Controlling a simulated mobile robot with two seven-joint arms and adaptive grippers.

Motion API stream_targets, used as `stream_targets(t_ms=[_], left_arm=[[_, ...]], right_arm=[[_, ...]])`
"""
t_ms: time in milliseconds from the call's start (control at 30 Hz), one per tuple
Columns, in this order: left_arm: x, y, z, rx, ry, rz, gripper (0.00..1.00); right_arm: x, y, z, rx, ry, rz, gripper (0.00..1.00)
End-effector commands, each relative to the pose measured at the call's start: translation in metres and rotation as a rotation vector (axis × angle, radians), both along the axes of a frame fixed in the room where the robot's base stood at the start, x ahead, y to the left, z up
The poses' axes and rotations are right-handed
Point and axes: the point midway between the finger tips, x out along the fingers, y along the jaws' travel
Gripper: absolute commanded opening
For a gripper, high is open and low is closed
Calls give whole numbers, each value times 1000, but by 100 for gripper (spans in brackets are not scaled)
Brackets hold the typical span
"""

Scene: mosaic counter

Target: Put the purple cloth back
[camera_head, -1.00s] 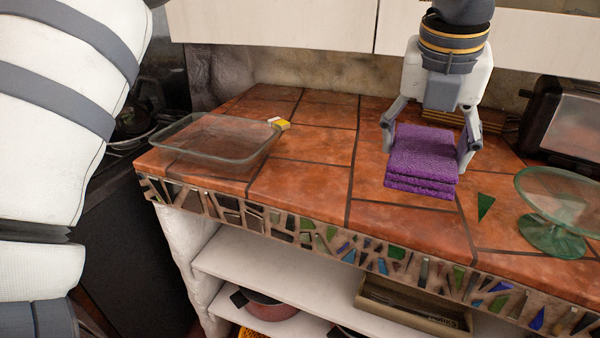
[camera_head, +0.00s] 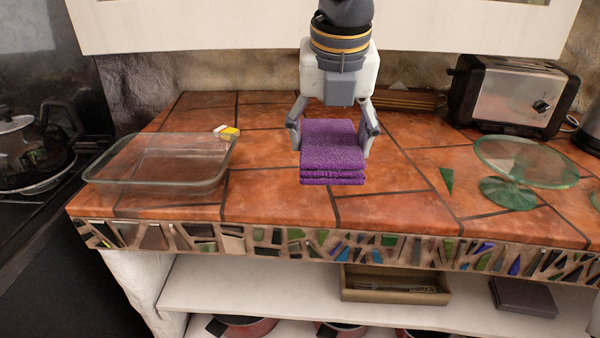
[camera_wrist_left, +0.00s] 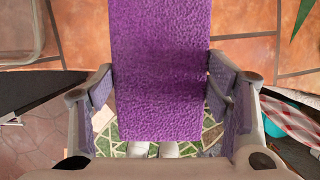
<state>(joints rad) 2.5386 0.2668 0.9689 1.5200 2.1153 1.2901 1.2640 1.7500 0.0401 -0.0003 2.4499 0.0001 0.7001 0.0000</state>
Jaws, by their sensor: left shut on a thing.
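The folded purple cloth (camera_head: 332,150) is a thick stack of layers held between the fingers of my left gripper (camera_head: 333,138) above the tiled counter. The gripper points down with one finger on each side of the cloth. In the left wrist view the cloth (camera_wrist_left: 162,70) runs up between the fingers of the gripper (camera_wrist_left: 165,98), with counter tiles at the top and the floor below it. I cannot tell the exact gap between cloth and counter. My right gripper is not in view.
A clear glass dish (camera_head: 160,183) is on the counter's left. Beside it lies a small yellow and white block (camera_head: 227,132). A green glass stand (camera_head: 510,192), a green shard (camera_head: 446,181) and a toaster (camera_head: 515,95) are on the right. Below is a shelf with a tray (camera_head: 395,294).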

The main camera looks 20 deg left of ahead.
Motion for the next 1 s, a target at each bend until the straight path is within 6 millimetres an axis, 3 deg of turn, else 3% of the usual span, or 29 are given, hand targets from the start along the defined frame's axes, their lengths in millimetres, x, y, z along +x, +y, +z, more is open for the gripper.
stream_targets(t_ms=[100, 200, 367, 567, 967, 1000], left_arm=[[24, 24, -21, -1, 4, 2, 44], [35, 35, -41, 0, 2, 0, 44], [46, 45, -59, 0, 3, 0, 44], [54, 53, -96, 3, 1, -3, 44], [54, 53, -104, 0, -2, -2, 44], [54, 52, -104, 0, -2, -1, 75]], right_arm=[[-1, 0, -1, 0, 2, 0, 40], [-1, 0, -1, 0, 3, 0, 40], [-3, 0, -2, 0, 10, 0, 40], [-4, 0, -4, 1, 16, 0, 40], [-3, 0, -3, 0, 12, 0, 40], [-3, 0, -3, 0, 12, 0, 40]])
